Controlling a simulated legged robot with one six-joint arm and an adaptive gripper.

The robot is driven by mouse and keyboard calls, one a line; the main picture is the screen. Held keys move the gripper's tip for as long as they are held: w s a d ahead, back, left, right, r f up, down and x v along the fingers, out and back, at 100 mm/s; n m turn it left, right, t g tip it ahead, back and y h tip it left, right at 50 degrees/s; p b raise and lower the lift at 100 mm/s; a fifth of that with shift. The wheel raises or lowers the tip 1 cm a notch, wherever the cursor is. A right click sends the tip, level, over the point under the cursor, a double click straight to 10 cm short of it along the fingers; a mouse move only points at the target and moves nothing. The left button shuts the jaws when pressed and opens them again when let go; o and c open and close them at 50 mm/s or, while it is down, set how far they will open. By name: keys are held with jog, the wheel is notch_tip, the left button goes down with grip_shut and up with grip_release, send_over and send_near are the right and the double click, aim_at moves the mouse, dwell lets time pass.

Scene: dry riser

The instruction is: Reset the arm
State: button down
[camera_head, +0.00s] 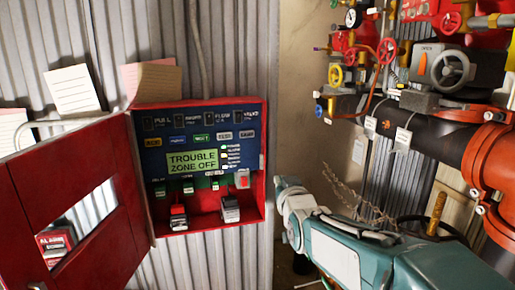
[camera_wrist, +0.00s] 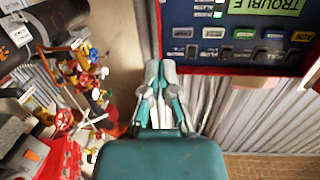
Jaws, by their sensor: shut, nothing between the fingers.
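My gripper (camera_wrist: 161,70) is shut and empty in the wrist view, its two fingers together in front of ribbed metal wall. In the head view my teal arm reaches in from the lower right, and its end (camera_head: 287,186) is just right of the red alarm panel (camera_head: 258,200).
Black and orange-red pipes (camera_head: 432,130) with red and yellow handwheels (camera_head: 386,50) and a grey actuator (camera_head: 447,68) crowd the right side. Paper notes (camera_head: 73,90) are on the wall at left. Ribbed wall (camera_head: 235,50) above the panel is mostly clear.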

jog(key=s+d+f+g+h, duration=0.1)
jog(key=s+d+f+g, duration=0.2)
jog(key=s, duration=0.7)
jog(key=s+d+f+m+g+h, duration=0.1)
jog(key=s+d+f+g, duration=0.2)
jog(key=s, duration=0.7)
jog(key=s+d+f+m+g+h, duration=0.1)
jog(key=s+d+f+g, duration=0.3)
jog(key=s+f, duration=0.3)
jog(key=s+g, duration=0.1)
jog(key=s, duration=0.3)
